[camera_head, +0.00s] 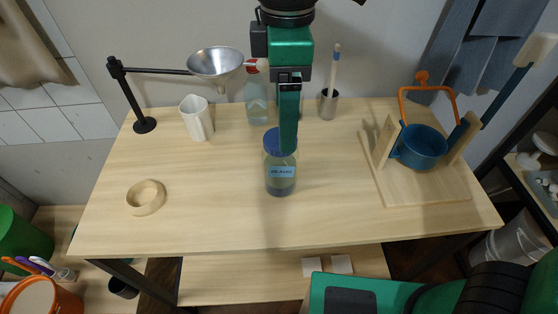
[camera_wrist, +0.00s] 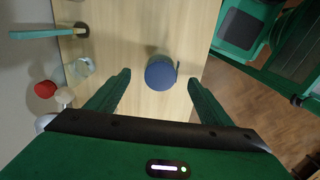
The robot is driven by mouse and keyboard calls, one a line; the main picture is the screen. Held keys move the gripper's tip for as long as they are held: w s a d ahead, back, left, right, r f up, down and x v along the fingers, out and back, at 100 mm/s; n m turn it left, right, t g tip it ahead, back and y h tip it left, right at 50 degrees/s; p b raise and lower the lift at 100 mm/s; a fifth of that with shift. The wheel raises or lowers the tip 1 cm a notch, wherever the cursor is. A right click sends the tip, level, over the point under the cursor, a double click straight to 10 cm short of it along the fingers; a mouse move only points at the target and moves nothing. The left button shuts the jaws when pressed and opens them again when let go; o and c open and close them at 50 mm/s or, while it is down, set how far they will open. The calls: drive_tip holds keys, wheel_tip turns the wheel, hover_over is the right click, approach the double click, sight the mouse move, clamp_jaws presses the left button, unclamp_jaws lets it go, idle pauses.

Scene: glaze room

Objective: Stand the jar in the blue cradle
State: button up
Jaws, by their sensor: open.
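A clear jar (camera_head: 280,176) with a blue lid and a pale label stands upright at the middle of the table. Its lid (camera_wrist: 160,73) shows in the wrist view between my two fingertips, with a gap on each side. My gripper (camera_head: 289,145) is open and empty, pointing down at the jar. In the head view a green finger hides part of the lid. How far the fingertips are from the lid in height I cannot tell. The blue cradle (camera_head: 420,146) is a rounded blue holder between slanted wooden posts on a wooden base (camera_head: 427,193) at the table's right.
A wooden ring (camera_head: 146,197) lies at the left. A white cup (camera_head: 197,118), a metal funnel (camera_head: 215,63) on a black stand, a red-topped bottle (camera_head: 256,104) and a brush pot (camera_head: 328,104) stand behind. An orange handle (camera_head: 421,80) rises at the cradle. The front table is clear.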

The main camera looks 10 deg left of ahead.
sight(280, 155)
drive_tip(key=f, duration=1)
drive_tip(key=shift+a+f, duration=0.3)
drive_tip(key=shift+a, duration=0.1)
drive_tip(key=c, duration=1.8)
clamp_jaws()
drive_tip(key=shift+r, duration=0.15)
